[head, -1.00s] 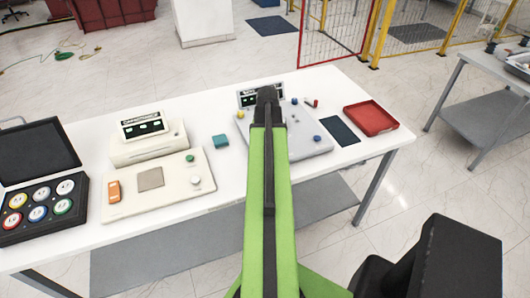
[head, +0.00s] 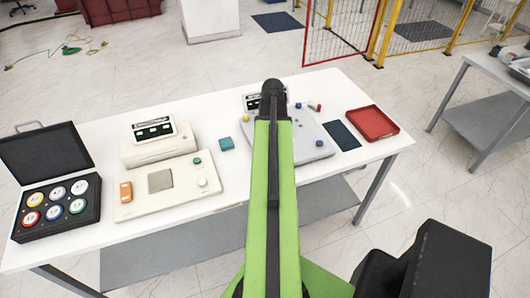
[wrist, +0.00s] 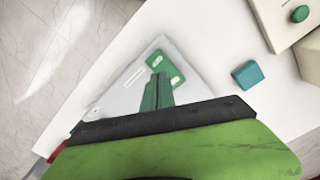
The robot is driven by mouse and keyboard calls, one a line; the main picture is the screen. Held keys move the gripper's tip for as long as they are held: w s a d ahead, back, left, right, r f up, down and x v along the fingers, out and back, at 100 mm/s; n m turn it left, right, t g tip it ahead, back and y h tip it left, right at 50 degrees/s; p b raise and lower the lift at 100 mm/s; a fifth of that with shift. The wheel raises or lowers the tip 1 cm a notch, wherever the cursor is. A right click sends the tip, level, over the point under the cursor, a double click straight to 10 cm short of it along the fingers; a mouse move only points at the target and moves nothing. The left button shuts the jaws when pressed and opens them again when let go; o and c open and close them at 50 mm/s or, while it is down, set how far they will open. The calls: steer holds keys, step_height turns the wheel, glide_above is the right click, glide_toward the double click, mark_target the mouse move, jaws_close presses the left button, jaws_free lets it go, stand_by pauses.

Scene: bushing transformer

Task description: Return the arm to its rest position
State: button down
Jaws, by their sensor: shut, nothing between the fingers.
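My green arm (head: 272,190) stretches forward over the table in the head view, its black end joint (head: 273,92) in front of the grey testing device (head: 305,145). The arm hides part of that device, and my gripper is hidden in this view. In the wrist view my gripper (wrist: 157,92) shows as a narrow dark shape beyond a black and green edge. It is shut and empty, above the pale device and its green panel (wrist: 178,70).
On the white table (head: 105,140) are an open black case (head: 58,222) of coloured discs, a cream device (head: 165,188), a teal block (head: 226,144), a dark mat (head: 343,135) and a red tray (head: 373,123). A side table (head: 490,95) stands right. Floor is clear in front.

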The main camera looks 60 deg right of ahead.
steer(key=w+a+f+n+b, duration=0.1)
steer(key=w+a+n, duration=0.1)
steer(key=w+a, duration=0.4)
steer(key=w+a+f+n+b, duration=0.2)
steer(key=w+a, duration=0.5)
steer(key=a, duration=0.3)
steer(key=w+a+f+n+b, duration=0.1)
steer(key=w+a+n, duration=0.1)
steer(key=w+a, duration=0.5)
steer(key=shift+a+f+b, duration=0.35)
steer(key=shift+a+f, duration=0.05)
steer(key=w+a+n, duration=0.1)
steer(key=a, duration=0.3)
steer(key=w+a+f+n+b, duration=0.1)
steer(key=a, duration=0.4)
steer(key=w+a+f+n+b, duration=0.1)
steer(key=a, duration=0.4)
steer(key=shift+w, duration=0.15)
steer(key=a+n, duration=0.1)
steer(key=a, duration=0.2)
steer(key=a+n, duration=0.1)
steer(key=a, duration=0.3)
steer(key=a+f+b, duration=0.1)
steer(key=a, duration=0.2)
steer(key=shift+a+n, duration=0.25)
steer(key=shift+n, duration=0.15)
steer(key=shift+s+a+n, duration=0.7)
steer(key=shift+s+a, duration=0.1)
steer(key=shift+a, duration=0.25)
